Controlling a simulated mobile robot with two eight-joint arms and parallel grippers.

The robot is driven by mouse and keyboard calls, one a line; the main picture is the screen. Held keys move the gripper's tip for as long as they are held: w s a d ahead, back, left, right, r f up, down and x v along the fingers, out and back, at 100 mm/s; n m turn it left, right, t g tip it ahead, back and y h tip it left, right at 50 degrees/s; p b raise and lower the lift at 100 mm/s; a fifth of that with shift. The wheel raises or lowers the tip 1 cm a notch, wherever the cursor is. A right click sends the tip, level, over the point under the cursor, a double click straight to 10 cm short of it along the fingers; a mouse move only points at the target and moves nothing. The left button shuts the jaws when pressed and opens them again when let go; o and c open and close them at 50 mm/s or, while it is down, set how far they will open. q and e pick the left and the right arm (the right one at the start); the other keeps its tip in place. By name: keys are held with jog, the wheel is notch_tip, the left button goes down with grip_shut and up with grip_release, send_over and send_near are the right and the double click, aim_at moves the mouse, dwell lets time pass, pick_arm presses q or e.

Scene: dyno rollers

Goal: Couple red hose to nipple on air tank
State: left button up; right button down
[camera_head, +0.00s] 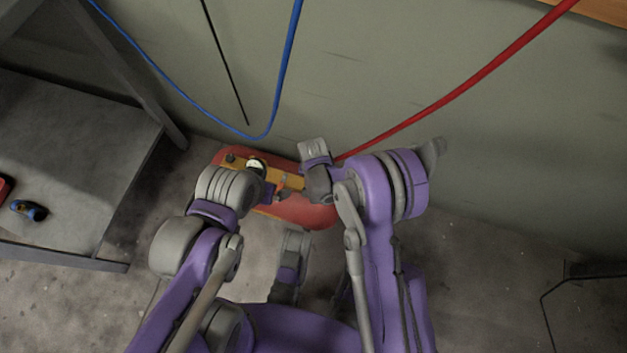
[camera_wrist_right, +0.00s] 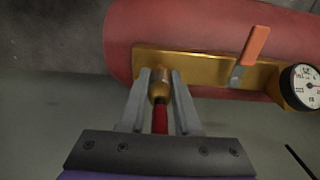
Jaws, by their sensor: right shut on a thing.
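The air tank (camera_head: 305,213) is red and lies on the floor by the wall, partly hidden by my arms. It carries a brass-yellow manifold (camera_head: 292,181), which also shows in the right wrist view (camera_wrist_right: 205,66). My right gripper (camera_wrist_right: 159,78) is shut on the brass coupling (camera_wrist_right: 159,92) at the end of the red hose (camera_wrist_right: 160,122). The coupling's tip is at the manifold's edge; the nipple is hidden, so I cannot tell whether it is seated. My left gripper (camera_head: 280,187) is beside the manifold; its fingers are too small and covered to judge.
A gauge (camera_wrist_right: 308,86) and an orange-handled valve (camera_wrist_right: 254,48) sit on the manifold. The red hose runs up along the wall to the upper right. A blue hose (camera_head: 292,50) hangs in front of the wall. A grey bench (camera_head: 70,150) stands at left.

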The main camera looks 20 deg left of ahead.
jog(key=shift+f, duration=0.15)
jog(key=c, duration=0.5)
grip_release()
jog(key=shift+c, duration=0.2)
